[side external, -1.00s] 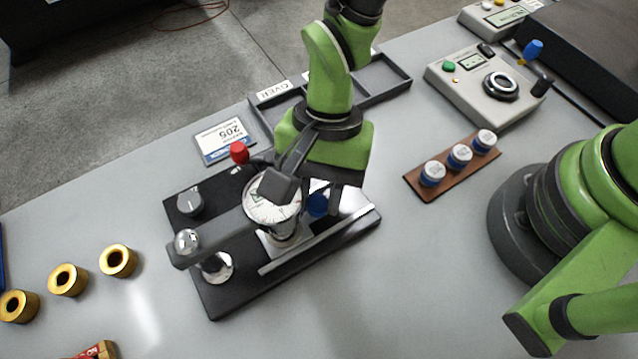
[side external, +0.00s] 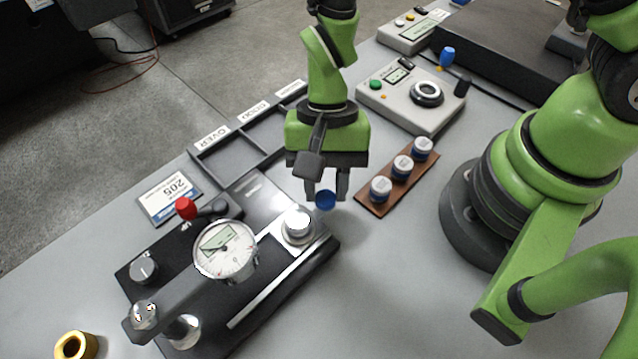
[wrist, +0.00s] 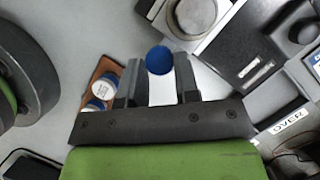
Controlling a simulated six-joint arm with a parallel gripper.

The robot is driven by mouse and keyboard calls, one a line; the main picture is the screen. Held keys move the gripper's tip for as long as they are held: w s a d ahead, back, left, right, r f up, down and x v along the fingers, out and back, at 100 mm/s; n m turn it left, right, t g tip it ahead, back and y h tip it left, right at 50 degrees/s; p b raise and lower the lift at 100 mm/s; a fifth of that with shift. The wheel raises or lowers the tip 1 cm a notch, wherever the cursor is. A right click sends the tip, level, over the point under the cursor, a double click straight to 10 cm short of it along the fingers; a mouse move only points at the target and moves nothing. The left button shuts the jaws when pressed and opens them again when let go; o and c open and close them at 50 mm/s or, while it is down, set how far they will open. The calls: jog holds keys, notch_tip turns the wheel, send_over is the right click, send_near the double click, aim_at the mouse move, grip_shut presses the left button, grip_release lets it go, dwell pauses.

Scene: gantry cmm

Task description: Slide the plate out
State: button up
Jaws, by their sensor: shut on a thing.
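The silver plate (side external: 312,235) sits at the right end of the black gauge base, beside the long metal rail (side external: 275,285). A round metal piece (side external: 298,222) stands on it, clear of the dial gauge (side external: 225,249). My gripper (side external: 326,194) is shut on a blue knob (side external: 326,201) just beyond the plate's far right side. In the wrist view the blue knob (wrist: 159,60) is between my two fingertips, close to the round metal piece (wrist: 196,14). The link between knob and plate is not clear in either view.
A brown rack (side external: 398,184) with three white-topped blue pieces stands close right of my gripper. A divided tray (side external: 240,157) lies behind the base, and a red knob (side external: 185,207) stands at its back. A control box (side external: 410,98) is farther right.

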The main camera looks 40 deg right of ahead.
jog(key=o, duration=0.9)
jog(key=shift+s+d+f, duration=0.1)
jog(key=shift+s+d, duration=0.05)
jog(key=shift+w+r, duration=0.2)
jog(key=shift+r, duration=0.3)
jog(key=v, duration=0.9)
jog(key=shift+d, duration=0.1)
jog(key=s+d+r+n+t, duration=0.1)
jog(key=s+d+r+t, duration=0.1)
jog(key=r, duration=0.4)
jog(key=s+d+r+n+t, duration=0.2)
jog(key=s+d+r+t, duration=0.1)
jog(key=d+r+t, duration=0.1)
jog(key=s+d+r+n+t+h, duration=0.1)
jog(key=s+d+r+n+t, duration=0.1)
jog(key=r, duration=0.5)
jog(key=shift+s+d+r+t, duration=0.2)
jog(key=shift+d+t, duration=0.35)
jog(key=shift+d, duration=0.2)
jog(key=shift+s+d+r+t, duration=0.15)
jog(key=shift+s+d+t, duration=0.1)
jog(key=shift+d+t, duration=0.4)
